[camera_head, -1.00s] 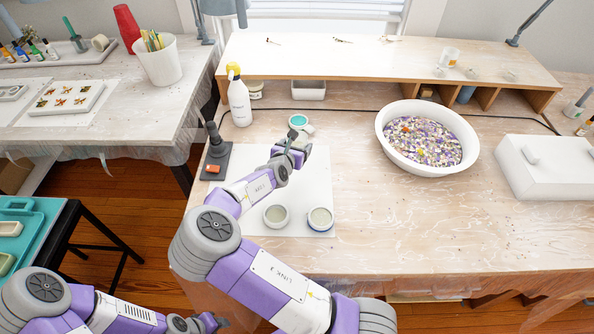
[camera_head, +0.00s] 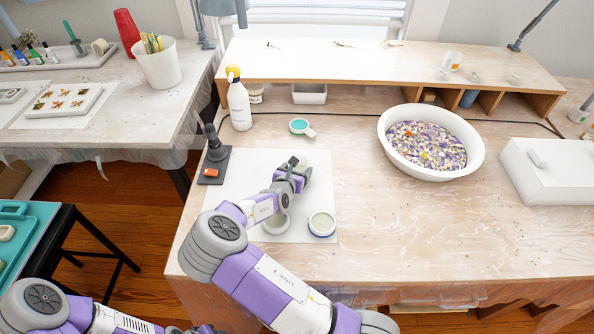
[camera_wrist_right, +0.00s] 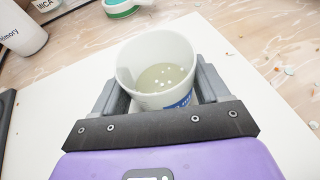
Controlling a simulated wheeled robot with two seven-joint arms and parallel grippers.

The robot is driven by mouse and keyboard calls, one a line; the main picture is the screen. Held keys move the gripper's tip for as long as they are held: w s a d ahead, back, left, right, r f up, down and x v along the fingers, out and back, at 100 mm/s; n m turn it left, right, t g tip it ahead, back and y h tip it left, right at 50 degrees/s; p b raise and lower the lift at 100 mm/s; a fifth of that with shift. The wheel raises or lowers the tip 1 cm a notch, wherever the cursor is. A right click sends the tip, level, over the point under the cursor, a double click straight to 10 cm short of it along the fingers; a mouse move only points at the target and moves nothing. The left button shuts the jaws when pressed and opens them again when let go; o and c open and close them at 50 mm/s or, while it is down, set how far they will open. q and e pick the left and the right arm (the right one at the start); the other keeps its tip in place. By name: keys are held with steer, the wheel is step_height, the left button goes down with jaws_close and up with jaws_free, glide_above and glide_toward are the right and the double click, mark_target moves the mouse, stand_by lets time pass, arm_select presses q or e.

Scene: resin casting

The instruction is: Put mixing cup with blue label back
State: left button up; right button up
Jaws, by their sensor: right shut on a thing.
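A white mixing cup (camera_wrist_right: 150,80) with a blue label is held between the fingers of my right gripper (camera_wrist_right: 160,92) in the right wrist view. The cup holds cloudy pale liquid with several small white spots. In the head view, my right gripper (camera_head: 298,168) is over the white sheet (camera_head: 240,175), and the cup is mostly hidden by the gripper. Whether its base touches the sheet cannot be told. My left gripper (camera_head: 205,329) only just shows at the bottom edge, and its fingers are unclear.
Another cup (camera_head: 322,223) with blue near its base stands on the sheet, and a second (camera_head: 276,226) is partly behind my right arm. A teal-filled cup (camera_head: 299,126), a spray bottle (camera_head: 239,105), a dark stand (camera_head: 214,160) and a bowl of chips (camera_head: 385,140) stand around.

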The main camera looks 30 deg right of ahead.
steer(key=shift+f, duration=0.1)
steer(key=o, duration=1.1)
steer(key=shift+f, duration=0.1)
steer(key=shift+a+r, duration=0.15)
steer(key=shift+r, duration=0.15)
steer(key=p+v, duration=0.3)
steer(key=v, duration=0.8)
steer(key=shift+s+a+r+p, duration=0.15)
steer(key=shift+s+a+p, duration=0.1)
steer(key=shift+p, duration=0.05)
